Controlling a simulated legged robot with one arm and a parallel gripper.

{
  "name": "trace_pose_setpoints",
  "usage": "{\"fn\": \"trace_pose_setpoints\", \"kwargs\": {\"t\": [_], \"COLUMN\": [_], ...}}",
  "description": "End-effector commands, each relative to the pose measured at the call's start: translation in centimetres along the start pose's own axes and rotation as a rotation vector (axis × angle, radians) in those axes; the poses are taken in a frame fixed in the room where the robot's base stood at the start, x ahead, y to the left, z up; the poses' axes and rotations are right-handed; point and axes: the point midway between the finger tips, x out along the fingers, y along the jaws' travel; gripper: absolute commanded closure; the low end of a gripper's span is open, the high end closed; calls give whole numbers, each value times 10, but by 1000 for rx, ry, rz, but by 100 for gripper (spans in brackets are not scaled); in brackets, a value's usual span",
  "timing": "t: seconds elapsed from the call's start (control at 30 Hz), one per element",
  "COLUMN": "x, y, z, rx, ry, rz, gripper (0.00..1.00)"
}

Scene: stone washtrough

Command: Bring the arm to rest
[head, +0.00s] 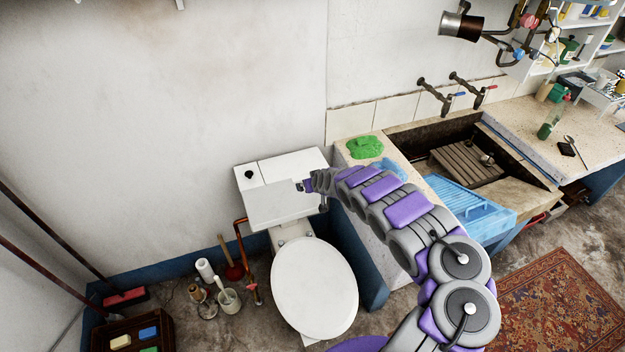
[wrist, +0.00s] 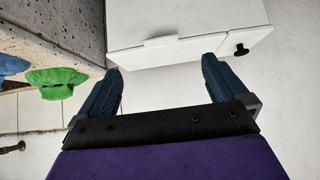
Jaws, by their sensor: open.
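My arm, grey and purple, reaches out from the lower right of the head view toward the toilet cistern. My gripper (head: 306,186) is at its far end, beside the right part of the white cistern (head: 270,205). In the wrist view my gripper (wrist: 160,83) has its two dark blue fingers spread wide apart, with nothing between them. The cistern (wrist: 185,35) shows beyond the fingertips in the wrist view. Whether a finger touches it I cannot tell.
A green cloth (head: 365,147) and a blue cloth (head: 390,168) lie on the stone counter right of the cistern. A blue washboard (head: 468,207) sits by the stone trough. The toilet lid (head: 314,287) is below the arm. Brushes and a plunger (head: 234,271) stand left on the floor.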

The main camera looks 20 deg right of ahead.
Motion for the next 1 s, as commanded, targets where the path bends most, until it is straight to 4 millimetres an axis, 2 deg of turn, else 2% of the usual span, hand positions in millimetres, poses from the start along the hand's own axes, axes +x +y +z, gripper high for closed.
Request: {"fn": "trace_pose_setpoints", "kwargs": {"t": [0.67, 0.77, 0.87, 1.0], "x": [-2, -6, -15, -43], "y": [1, 10, 30, 65], "z": [1, 5, 10, 12], "rx": [-4, -26, -58, -106], "ry": [-6, -36, -91, -192], "rz": [3, 23, 68, 154], "gripper": [0, 0, 0, 0]}}
